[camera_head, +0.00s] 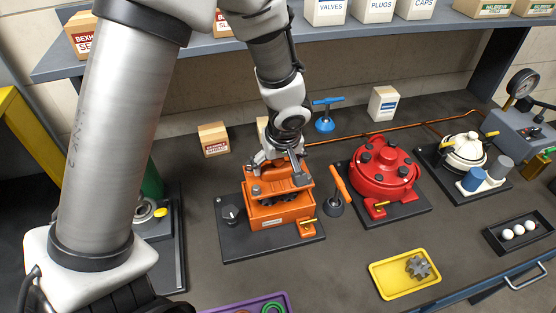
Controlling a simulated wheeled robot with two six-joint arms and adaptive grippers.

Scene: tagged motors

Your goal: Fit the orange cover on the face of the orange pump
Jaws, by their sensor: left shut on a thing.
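The orange pump (272,219) stands on a dark base plate (240,246) left of the middle of the bench. Dark gear teeth show in its open face. My left gripper (279,172) reaches down from above and is shut on the orange cover (265,188). The cover is over the pump's face, with a gap that shows the gears at the front. The gripper hides part of the cover and the pump's back edge. My right gripper is not in view.
A red pump (381,170) and an orange-handled tool (338,187) stand to the right. A yellow tray (392,286) holds a grey gear (418,267). A purple tray (240,305) is at the front edge. Small boxes (213,139) stand behind. Bench between the pump and yellow tray is clear.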

